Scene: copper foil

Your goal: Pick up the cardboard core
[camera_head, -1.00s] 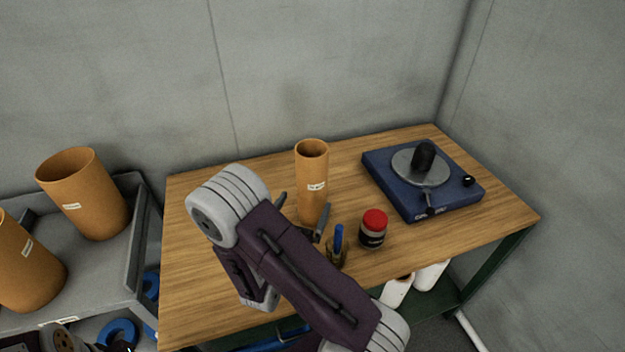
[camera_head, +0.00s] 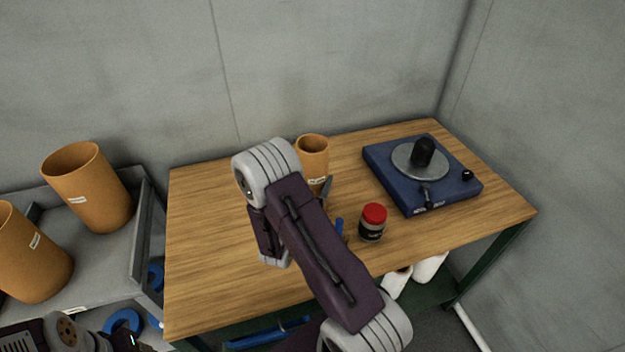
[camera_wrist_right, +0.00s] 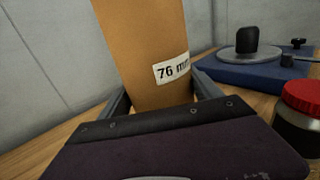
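The cardboard core (camera_head: 316,172) is a brown, open-topped tube standing on the wooden table. My right arm hides its lower part in the head view. In the right wrist view the core (camera_wrist_right: 148,55), with a white "76 mm" label, stands between the two grey fingers of my right gripper (camera_wrist_right: 163,98). The fingers are apart, one on each side of it. They look close to its sides, but I see no clear grip. In the head view one finger shows at the core's right edge. My left gripper is not in view.
A red-lidded jar (camera_head: 372,222) stands right of my right arm on the table (camera_head: 205,235). A blue device (camera_head: 405,188) with a round plate is at the back right. Larger brown tubes (camera_head: 88,190) stand in a grey cart (camera_head: 142,225) at left. The table's left side is clear.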

